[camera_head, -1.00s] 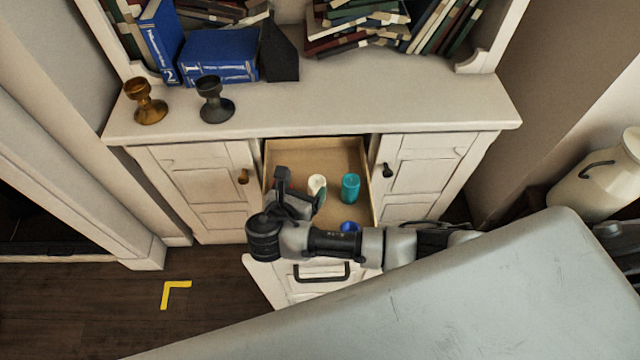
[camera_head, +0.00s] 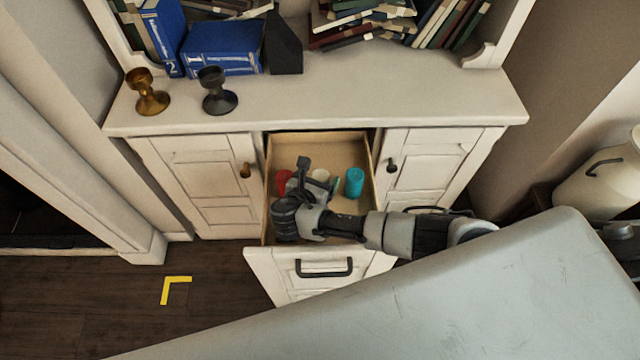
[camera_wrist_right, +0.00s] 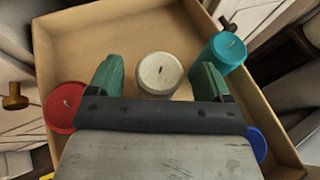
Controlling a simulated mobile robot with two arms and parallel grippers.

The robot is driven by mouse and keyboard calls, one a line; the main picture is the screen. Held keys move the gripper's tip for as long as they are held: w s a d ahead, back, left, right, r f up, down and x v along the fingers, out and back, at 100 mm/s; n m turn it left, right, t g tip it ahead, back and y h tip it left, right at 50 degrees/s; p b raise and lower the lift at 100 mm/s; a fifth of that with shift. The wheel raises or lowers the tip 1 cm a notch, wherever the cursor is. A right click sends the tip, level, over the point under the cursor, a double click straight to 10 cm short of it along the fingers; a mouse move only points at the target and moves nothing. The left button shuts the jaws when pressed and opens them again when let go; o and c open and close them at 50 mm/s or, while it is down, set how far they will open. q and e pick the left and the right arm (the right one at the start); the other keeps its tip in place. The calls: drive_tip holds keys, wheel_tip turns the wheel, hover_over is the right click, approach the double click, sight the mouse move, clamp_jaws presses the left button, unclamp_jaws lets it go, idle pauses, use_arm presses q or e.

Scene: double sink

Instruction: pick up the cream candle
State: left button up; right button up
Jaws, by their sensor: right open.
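The cream candle (camera_wrist_right: 160,74) stands in the open drawer, between and just beyond the two green fingertips of my right gripper (camera_wrist_right: 155,80) in the right wrist view. The jaws are open, with a gap visible on each side of the candle. In the head view the cream candle (camera_head: 320,175) is partly hidden behind my right gripper (camera_head: 318,176), which reaches into the drawer from the right. My left gripper is not in view.
The drawer (camera_head: 282,150) also holds a red candle (camera_head: 284,182) left of the cream one and a teal candle (camera_head: 355,182) on its right. A blue candle (camera_wrist_right: 257,144) is partly hidden in the wrist view. Two goblet-shaped holders (camera_head: 148,95) (camera_head: 217,92) stand on the cabinet top.

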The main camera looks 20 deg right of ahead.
drive_tip(key=c, duration=1.1)
drive_tip(key=shift+o, duration=0.2)
drive_tip(key=shift+r, duration=0.15)
